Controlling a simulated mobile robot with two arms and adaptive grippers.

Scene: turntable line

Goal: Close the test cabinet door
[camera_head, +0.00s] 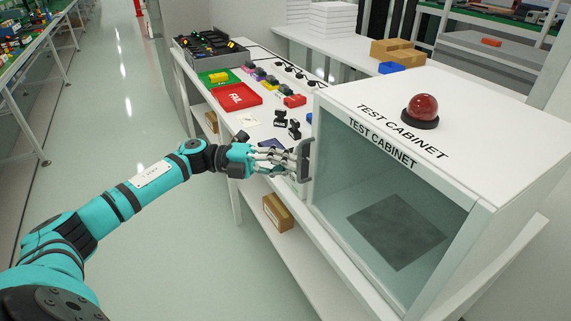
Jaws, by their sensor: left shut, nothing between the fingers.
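The test cabinet (470,150) is a white box at the right, lettered "TEST CABINET" on its top and upper front edge. Its clear, bluish door (350,180) covers the front, and a dark mat shows through it. The door looks flush or nearly so; I cannot tell whether a small gap is left. A dark grey upright handle (304,160) is at the door's left edge. My left gripper (290,158) is shut and empty, with its fingertips right at the handle, touching it or very close. My right gripper is out of view.
A red dome lamp (422,108) stands on the cabinet. On the white table left of it are a red tray (236,97), a green tray (218,78) and several small parts. A cardboard box (277,212) sits on the shelf below. The floor aisle at left is clear.

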